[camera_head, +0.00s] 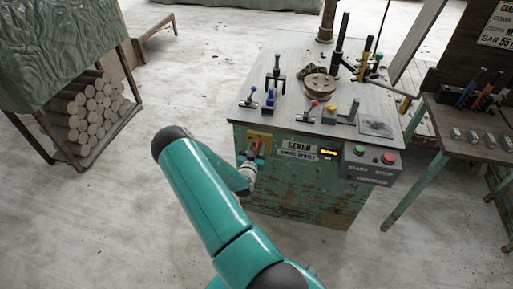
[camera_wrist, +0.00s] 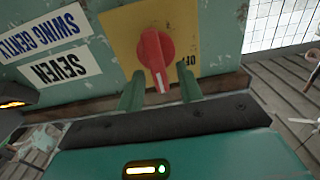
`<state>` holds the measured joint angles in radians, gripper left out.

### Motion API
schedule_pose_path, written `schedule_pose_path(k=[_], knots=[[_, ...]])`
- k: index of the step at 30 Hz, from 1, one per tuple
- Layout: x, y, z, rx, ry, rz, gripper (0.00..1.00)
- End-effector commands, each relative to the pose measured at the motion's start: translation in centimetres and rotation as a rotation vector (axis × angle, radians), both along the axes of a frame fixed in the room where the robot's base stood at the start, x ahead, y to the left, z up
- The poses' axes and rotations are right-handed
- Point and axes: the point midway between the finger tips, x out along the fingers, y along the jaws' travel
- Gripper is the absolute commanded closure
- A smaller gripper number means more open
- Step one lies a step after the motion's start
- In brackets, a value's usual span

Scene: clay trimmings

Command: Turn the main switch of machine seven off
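The main switch is a red rotary knob (camera_wrist: 153,50) on a yellow plate (camera_wrist: 122,32); the plate also shows on the front of green machine seven (camera_head: 300,195) in the head view (camera_head: 266,136). A sign reading SEVEN (camera_wrist: 62,68) sits beside it, upside down in the wrist view. Lettering that seems to read OFF is partly hidden by a finger. My gripper (camera_wrist: 160,85) is open, one finger on each side of the knob's pointed end, with visible gaps. In the head view my gripper (camera_head: 246,172) is just in front of the plate.
Levers stand on the machine top. A side table (camera_head: 466,150) is at right, a log rack (camera_head: 95,150) at left.

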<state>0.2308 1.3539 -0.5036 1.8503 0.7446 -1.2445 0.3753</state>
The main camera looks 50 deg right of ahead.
Motion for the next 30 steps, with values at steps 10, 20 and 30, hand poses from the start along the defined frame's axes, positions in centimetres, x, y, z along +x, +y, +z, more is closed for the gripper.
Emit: schedule_pose_path(k=[10, 20, 30], knots=[[0.04, -0.12, 0.01, 0.0, 0.0, 0.0, 0.79], [0.05, -0.11, 0.01, -0.002, 0.005, 0.0, 1.0], [0.34, 0.03, 0.03, -0.047, 0.105, 0.002, 1.0]])
